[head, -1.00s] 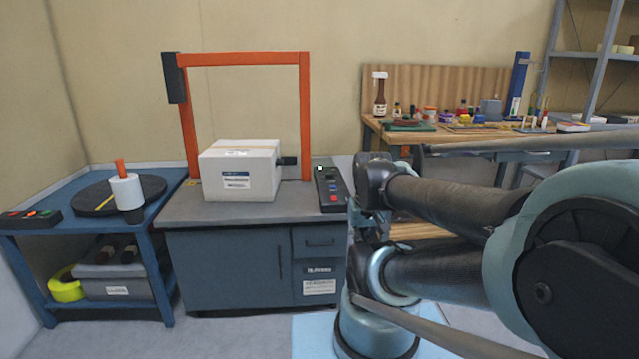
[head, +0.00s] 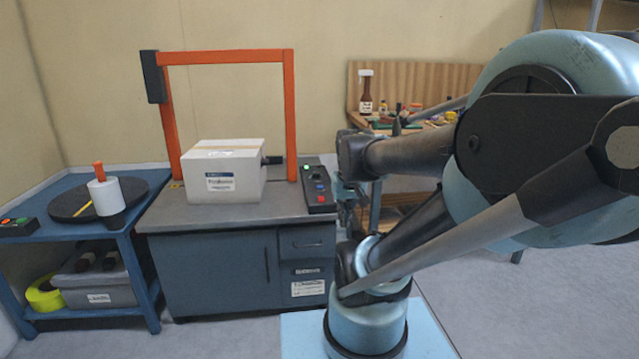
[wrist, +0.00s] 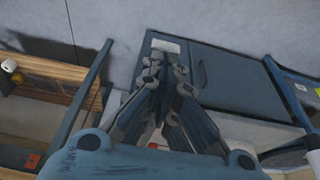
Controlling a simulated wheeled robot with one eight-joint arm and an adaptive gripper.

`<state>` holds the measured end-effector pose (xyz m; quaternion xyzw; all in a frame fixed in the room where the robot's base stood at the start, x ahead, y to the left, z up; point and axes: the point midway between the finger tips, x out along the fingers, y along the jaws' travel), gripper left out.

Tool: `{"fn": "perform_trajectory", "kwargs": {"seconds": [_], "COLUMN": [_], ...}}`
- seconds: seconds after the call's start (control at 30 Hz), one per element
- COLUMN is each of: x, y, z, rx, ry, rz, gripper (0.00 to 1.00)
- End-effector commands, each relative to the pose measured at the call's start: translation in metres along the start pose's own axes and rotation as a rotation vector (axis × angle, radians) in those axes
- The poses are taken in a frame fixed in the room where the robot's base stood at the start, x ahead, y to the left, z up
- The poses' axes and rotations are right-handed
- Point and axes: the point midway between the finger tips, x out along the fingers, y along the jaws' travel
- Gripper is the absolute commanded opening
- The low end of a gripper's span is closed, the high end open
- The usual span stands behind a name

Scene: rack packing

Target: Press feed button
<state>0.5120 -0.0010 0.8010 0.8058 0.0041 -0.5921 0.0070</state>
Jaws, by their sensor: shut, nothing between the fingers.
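A dark control panel (head: 319,190) lies on the right end of the grey-topped blue cabinet (head: 222,220) in the head view. It has a green light near its far end and red and blue buttons near its front; I cannot read which one is the feed button. My gripper (wrist: 168,72) is shut and empty in the wrist view, with the blue cabinet front and floor behind it. In the head view my arm is to the right of the panel, and the gripper cannot be made out clearly there. I see no contact with the panel.
A white box (head: 225,172) sits on the cabinet under an orange arch (head: 290,115). A blue cart (head: 140,235) with a round black turntable (head: 65,205) stands at the left. A wooden workbench (head: 430,80) with bottles stands behind my arm. Open floor lies at the right.

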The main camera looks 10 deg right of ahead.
Motion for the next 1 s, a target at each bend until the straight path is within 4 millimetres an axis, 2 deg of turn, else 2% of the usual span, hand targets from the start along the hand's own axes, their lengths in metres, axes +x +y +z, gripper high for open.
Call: {"fn": "perform_trajectory", "kwargs": {"seconds": [0.03,0.1,0.47,0.77,1.0], "x": [-0.001,-0.002,0.009,0.034,0.064], "y": [0.0,0.001,0.002,0.003,0.004], "z": [-0.018,-0.041,-0.159,-0.255,-0.326], "rx": [0.0,0.001,0.006,0.009,0.013], "ry": [0.018,0.046,0.182,0.297,0.387], "rz": [0.0,0.0,0.001,0.001,0.002], "gripper": [0.0,0.0,0.0,0.0,0.0]}}
